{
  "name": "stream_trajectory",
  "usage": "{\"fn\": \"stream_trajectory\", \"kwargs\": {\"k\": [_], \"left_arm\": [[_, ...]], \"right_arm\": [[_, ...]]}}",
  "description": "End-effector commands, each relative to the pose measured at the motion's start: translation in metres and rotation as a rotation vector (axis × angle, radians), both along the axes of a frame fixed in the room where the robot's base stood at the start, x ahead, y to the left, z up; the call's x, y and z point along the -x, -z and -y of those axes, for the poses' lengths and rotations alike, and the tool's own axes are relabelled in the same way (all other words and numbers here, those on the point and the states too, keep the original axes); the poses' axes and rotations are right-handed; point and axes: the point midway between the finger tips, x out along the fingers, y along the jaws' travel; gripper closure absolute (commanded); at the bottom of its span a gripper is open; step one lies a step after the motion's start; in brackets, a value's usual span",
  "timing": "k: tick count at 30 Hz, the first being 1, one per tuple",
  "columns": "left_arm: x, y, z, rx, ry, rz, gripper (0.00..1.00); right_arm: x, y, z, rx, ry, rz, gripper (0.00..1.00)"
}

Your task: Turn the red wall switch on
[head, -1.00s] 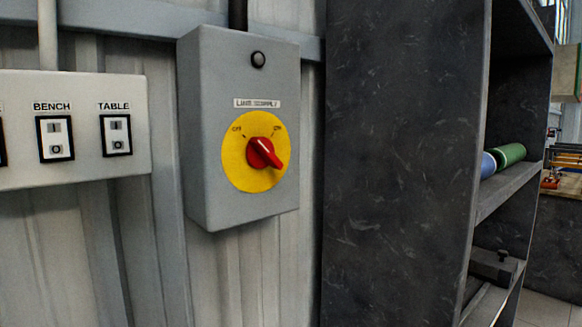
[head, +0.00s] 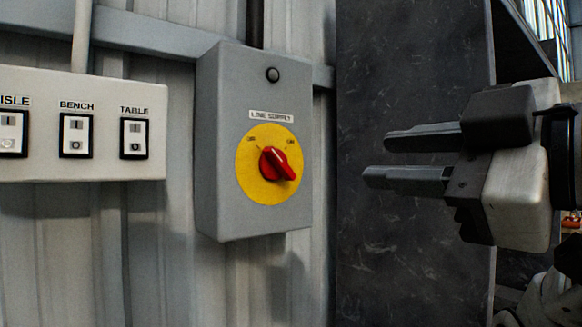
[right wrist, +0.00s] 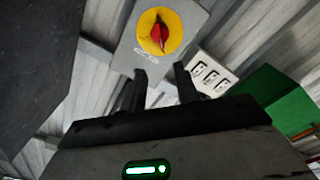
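The red switch (head: 278,164) is a rotary knob on a yellow disc (head: 248,185), on a grey wall box (head: 222,130) labelled LINE SUPPLY. Its handle slants from upper left to lower right, upper end towards the left label, which reads like OFF; ON is at upper right. My right gripper (head: 377,157) is right of the box, fingers pointing left, open and empty, apart from the knob. In the right wrist view the red switch (right wrist: 159,33) shows beyond and between the open fingertips of the right gripper (right wrist: 160,70). My left gripper is out of view.
A pale switch panel (head: 40,165) with BENCH and TABLE rockers is left of the box. A dark shelf unit's side panel (head: 400,260) stands right of it, behind my right gripper. A green object (right wrist: 265,105) shows in the right wrist view.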

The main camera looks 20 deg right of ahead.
Motion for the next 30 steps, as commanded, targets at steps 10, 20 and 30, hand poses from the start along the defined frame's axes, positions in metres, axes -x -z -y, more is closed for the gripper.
{"fn": "stream_trajectory", "kwargs": {"k": [10,20,30], "left_arm": [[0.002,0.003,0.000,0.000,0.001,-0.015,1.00],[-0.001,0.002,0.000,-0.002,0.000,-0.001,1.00],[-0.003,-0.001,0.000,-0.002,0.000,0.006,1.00]], "right_arm": [[-0.045,0.002,-0.019,-0.006,-0.010,-0.008,0.69],[-0.107,0.001,-0.039,-0.001,-0.003,-0.008,0.69],[-0.145,0.000,-0.053,-0.001,-0.001,-0.003,0.69]]}}
